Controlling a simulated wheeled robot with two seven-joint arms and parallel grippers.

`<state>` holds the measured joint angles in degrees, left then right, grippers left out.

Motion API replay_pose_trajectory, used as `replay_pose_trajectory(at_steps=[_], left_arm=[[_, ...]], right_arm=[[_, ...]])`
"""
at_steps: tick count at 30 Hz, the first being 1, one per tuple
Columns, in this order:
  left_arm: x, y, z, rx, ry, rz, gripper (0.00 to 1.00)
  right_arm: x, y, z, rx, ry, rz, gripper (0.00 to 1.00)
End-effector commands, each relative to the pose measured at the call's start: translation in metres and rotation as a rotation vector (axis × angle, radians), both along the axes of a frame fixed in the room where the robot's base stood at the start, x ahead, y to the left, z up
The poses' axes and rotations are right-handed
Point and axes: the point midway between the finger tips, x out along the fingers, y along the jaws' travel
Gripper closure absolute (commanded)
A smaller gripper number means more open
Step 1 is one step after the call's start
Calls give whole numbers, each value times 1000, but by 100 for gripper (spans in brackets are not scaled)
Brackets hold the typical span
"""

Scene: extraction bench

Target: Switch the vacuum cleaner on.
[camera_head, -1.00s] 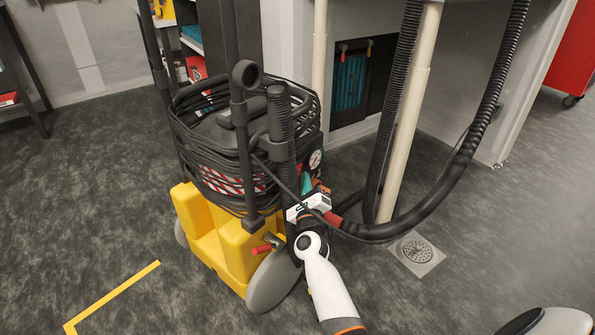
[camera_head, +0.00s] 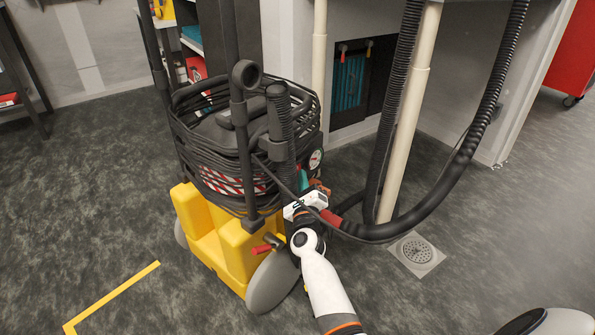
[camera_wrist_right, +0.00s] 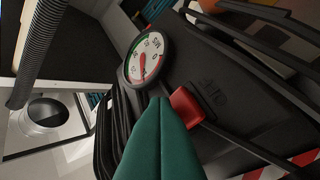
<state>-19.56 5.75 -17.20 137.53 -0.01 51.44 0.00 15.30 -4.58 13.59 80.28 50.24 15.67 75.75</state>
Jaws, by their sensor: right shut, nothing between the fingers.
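The vacuum cleaner (camera_head: 220,245) stands on the floor, with a yellow base, a dark grey body and black cable coiled around it. Its round white gauge (camera_head: 315,158) faces right and also shows in the right wrist view (camera_wrist_right: 145,58). A red switch (camera_wrist_right: 187,105) sits below the gauge on the dark panel. My right gripper (camera_head: 304,181) is at that side of the cleaner. In the right wrist view its green fingers (camera_wrist_right: 160,102) are shut and empty, with the tips just left of the switch. I cannot tell whether they touch it. My left gripper is not in view.
A black corrugated hose (camera_head: 425,222) loops to the right of the cleaner and runs upward. A beige pipe (camera_head: 405,120) and a floor drain (camera_head: 416,250) are close by. A red lever (camera_head: 262,249) sticks out near the wheel.

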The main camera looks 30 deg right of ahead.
Motion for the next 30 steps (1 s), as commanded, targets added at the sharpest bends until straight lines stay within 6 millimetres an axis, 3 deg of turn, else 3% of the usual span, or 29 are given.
replay_pose_trajectory(at_steps=[22,30], left_arm=[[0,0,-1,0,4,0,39],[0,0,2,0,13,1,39]], right_arm=[[-10,-4,-5,-1,2,1,100],[-32,-12,-8,-2,4,1,100]])
